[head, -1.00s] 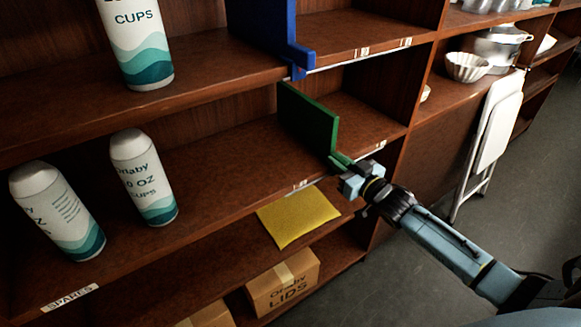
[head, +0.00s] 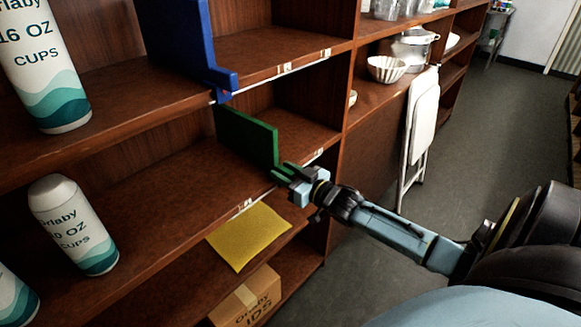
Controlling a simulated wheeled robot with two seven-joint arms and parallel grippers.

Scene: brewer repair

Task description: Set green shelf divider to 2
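The green shelf divider (head: 250,136) stands upright on the middle shelf, with its front end at the shelf's front edge. It sits between two small white labels on that edge, one to its left (head: 243,205) and one to its right (head: 319,155). Their numbers are too small to read. My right gripper (head: 287,174) is at the divider's green front tab and appears to touch it. The fingers are small and overlap the tab, so I cannot tell whether they are closed on it. My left gripper is not in view.
A blue divider (head: 183,45) stands on the shelf above. White cup packs (head: 72,224) stand at the left. A yellow sheet (head: 248,236) and a lids box (head: 247,297) are below. A folded white chair (head: 422,118) leans at the right; the floor (head: 385,262) there is clear.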

